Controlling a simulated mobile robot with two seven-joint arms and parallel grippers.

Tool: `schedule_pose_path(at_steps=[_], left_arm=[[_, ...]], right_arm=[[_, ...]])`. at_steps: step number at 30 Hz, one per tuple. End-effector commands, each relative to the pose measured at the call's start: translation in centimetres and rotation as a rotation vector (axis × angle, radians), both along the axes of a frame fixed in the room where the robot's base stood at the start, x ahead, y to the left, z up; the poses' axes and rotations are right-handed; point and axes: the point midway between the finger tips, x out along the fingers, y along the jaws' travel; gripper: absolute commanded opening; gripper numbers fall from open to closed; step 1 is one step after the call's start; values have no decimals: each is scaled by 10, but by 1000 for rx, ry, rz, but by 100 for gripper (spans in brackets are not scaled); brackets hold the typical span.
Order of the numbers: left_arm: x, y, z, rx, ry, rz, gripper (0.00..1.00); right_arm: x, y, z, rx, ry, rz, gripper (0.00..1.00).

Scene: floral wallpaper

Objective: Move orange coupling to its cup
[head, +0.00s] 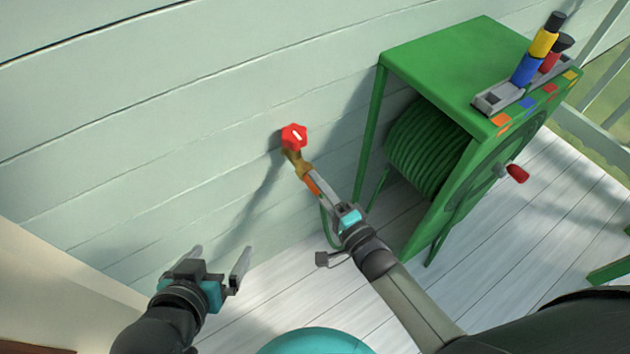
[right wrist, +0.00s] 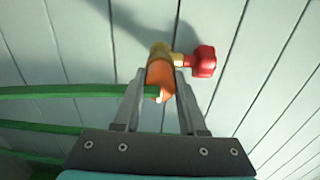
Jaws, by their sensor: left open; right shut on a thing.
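The orange coupling (head: 311,184) is at the brass tap (head: 297,161) on the wall, just below the tap's red handle (head: 293,136). My right gripper (head: 313,182) is shut on the coupling. In the right wrist view the coupling (right wrist: 160,76) sits between both fingers, against the brass part, with a green hose (right wrist: 70,91) running from it to the left. A grey holder (head: 495,98) stands on the green hose cabinet; I cannot clearly make out an orange cup in it. An orange square (head: 501,120) marks the cabinet edge beside it. My left gripper (head: 220,258) is open and empty, low at the left.
The holder carries a blue, yellow and black piece (head: 538,48) and a red and black piece (head: 554,55). The cabinet (head: 430,60) has a coiled hose (head: 430,140) and a red-knobbed crank (head: 516,173). The wall between tap and cabinet is clear.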

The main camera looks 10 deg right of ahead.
Motion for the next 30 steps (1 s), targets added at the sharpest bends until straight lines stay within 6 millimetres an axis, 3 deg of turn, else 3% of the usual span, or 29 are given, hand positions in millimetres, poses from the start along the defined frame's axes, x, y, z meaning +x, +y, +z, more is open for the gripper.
schedule_pose_path(at_steps=[17, 30], left_arm=[[1, 0, 2, 1, -2, 0, 100], [0, 0, 12, -1, -2, 0, 100]], right_arm=[[-3, -1, 0, 0, 0, 0, 0], [-23, -8, 0, 0, 1, 1, 0]])
